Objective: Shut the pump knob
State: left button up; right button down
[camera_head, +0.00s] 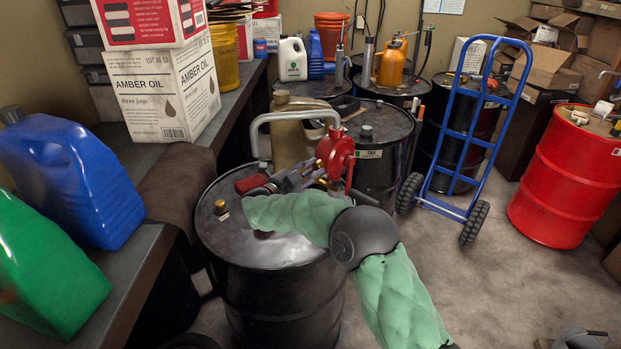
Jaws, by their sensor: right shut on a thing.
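A red hand pump (337,153) with a bent silver handle (290,119) stands on top of a black oil drum (285,290) in the middle of the head view. My right gripper (318,172) reaches in from the lower right, with its arm bent across the drum top. Its fingers are shut at the left side of the red pump body, on what appears to be the pump knob. The fingers hide most of the knob, so its turn angle cannot be told. My left gripper is not in view.
Blue (75,180) and green (45,265) jugs stand on the left bench, with Amber Oil boxes (158,95) behind. More black drums (378,150) stand close behind the pump. A blue hand truck (459,135) and red drum (565,185) stand right. The right foreground floor is mostly clear.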

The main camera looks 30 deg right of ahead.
jog(key=shift+s+d+r+m+b, duration=0.1)
jog(key=shift+d+r+m+b, duration=0.1)
jog(key=shift+m+b, duration=0.6)
jog(key=c, duration=1.2)
grip_release()
jog(key=shift+o, duration=1.1)
jog(key=shift+s, duration=0.15)
jog(key=shift+f, duration=0.1)
jog(key=shift+a, duration=0.1)
jog(key=shift+a, duration=0.15)
